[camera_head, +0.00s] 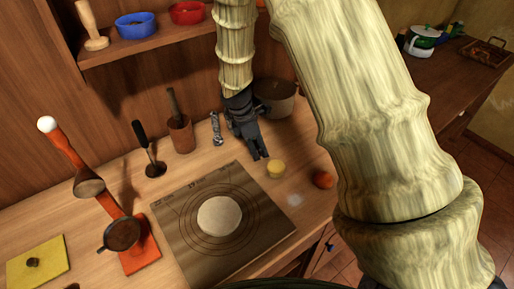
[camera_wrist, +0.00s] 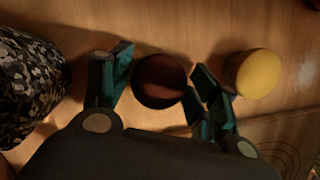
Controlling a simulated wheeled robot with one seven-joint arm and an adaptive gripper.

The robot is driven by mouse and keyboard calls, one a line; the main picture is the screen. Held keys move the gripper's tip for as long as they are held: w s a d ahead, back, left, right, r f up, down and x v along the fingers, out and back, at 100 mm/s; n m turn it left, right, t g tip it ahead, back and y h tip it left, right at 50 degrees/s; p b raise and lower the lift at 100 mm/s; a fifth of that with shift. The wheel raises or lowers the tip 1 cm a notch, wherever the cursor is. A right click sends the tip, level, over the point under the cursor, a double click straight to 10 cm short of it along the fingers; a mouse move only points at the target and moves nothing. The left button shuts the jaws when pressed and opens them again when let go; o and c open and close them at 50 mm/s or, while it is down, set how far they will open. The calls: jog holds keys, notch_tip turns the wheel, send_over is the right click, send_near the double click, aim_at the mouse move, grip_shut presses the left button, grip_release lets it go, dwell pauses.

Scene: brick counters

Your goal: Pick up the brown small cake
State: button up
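The brown small cake (camera_wrist: 160,81) is round and dark in the wrist view, between the two fingers of my gripper (camera_wrist: 162,72). The fingers are spread on either side of it, very close to its edges; I cannot tell whether they touch it. In the head view my gripper (camera_head: 259,152) points down low over the wooden counter, left of a round yellow cake (camera_head: 276,168). The brown cake is not visible there, hidden by my gripper. The yellow cake (camera_wrist: 258,74) sits just right of the right finger in the wrist view.
A grey-brown pot (camera_head: 275,98) stands behind my gripper; a patterned dark object (camera_wrist: 28,85) is at the wrist view's left. An orange-red round item (camera_head: 323,179) lies right of the yellow cake. A board with pale dough (camera_head: 219,216) lies in front. A shelf (camera_head: 150,45) is above.

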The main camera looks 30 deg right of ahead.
jog(key=c, duration=0.6)
jog(key=shift+o, duration=0.2)
jog(key=shift+r, duration=0.1)
